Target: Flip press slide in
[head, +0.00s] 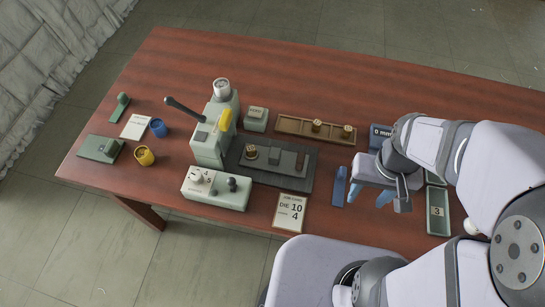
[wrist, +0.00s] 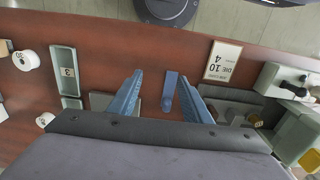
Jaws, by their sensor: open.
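The press (head: 212,135) is a pale grey-green machine at the table's left centre. It has a round dial on top, a black lever pointing up left and a yellow part on its front. A dark slide base (head: 297,181) extends right from it, carrying grey blocks and a brass piece (head: 251,151). My gripper (head: 384,197) is open and empty, right of the slide base and above the table. In the wrist view its blue fingers (wrist: 161,76) point toward the table's front edge. A blue bar (head: 339,186) lies left of the gripper; it appears between the fingers in the wrist view (wrist: 170,88).
A control box (head: 215,188) stands before the press. A "DIE 10 4" card (head: 291,212) lies near the front edge. A wooden tray (head: 290,124) with brass pieces and a "0 mm" display (head: 380,132) are behind. A green tray (head: 437,221) is right.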

